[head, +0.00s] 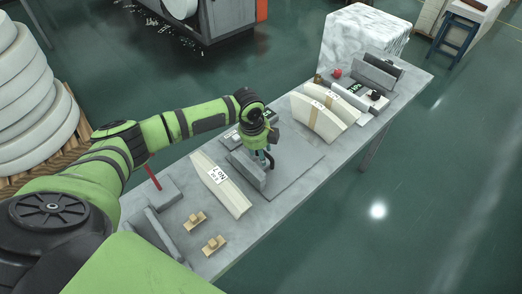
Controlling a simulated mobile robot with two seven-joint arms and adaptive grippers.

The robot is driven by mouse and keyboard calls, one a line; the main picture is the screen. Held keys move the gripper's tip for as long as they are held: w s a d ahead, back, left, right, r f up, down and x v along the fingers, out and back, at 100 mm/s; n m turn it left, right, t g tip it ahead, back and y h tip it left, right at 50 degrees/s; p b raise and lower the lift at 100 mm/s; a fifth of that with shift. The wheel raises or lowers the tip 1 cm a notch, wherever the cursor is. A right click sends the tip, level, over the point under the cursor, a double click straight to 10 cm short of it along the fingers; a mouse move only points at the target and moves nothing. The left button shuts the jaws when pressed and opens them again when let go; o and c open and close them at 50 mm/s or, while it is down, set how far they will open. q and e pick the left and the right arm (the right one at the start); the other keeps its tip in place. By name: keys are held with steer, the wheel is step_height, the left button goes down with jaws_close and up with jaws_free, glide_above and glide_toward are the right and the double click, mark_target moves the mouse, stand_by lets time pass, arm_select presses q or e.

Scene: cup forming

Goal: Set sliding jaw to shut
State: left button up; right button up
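A grey upright block (246,170), which looks like the sliding jaw, stands on a flat grey plate (296,172) in the middle of the bench. My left gripper (268,161) points down right beside the top of this block, at its right end. The gripper is small and dark here; I cannot tell whether its fingers touch the block or how far apart they are. The arm hides part of the area behind the block. My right gripper is not in view.
The grey bench (240,245) carries a white labelled stack (222,186) left of the block and cream curved stacks (320,112) to the right. Two small wooden pieces (214,244) lie in front. A red post (154,178) stands at left. The right part of the plate is clear.

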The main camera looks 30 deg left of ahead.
arm_select(q)
steer(key=shift+w+r, duration=0.1)
step_height(320, 180, up, 12)
steer(key=s, duration=0.2)
steer(key=shift+s+a+f, duration=0.2)
steer(key=shift+a, duration=0.2)
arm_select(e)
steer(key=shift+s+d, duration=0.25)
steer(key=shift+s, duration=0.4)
